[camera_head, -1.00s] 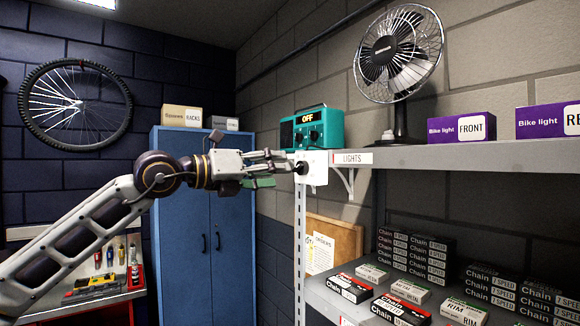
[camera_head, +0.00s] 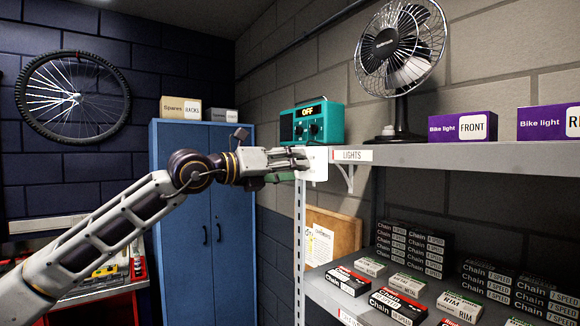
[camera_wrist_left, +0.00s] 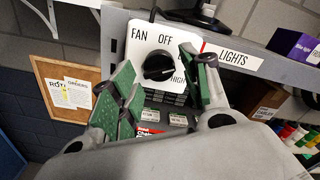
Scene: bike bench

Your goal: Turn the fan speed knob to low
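The fan speed knob (camera_wrist_left: 158,67) is a round black dial on a white plate (camera_wrist_left: 153,43), seen in the left wrist view. The plate reads FAN, OFF and HIGH. A finger covers part of its right side, and I cannot read which mark the knob points to. My left gripper (camera_head: 303,158) is open, with one green-padded finger to each side of the knob in the wrist view. Contact with the knob cannot be made out. In the head view the gripper hides the knob, and the plate (camera_head: 318,168) shows at the shelf's end. The fan (camera_head: 400,48) stands on the shelf.
The plate is at the left end of the upper shelf (camera_head: 455,155), beside a LIGHTS label (camera_head: 351,155). A teal radio-like box (camera_head: 312,126) reading OFF stands just above the gripper. Bike light boxes (camera_head: 462,127) stand further right. A corkboard (camera_head: 335,232) hangs below.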

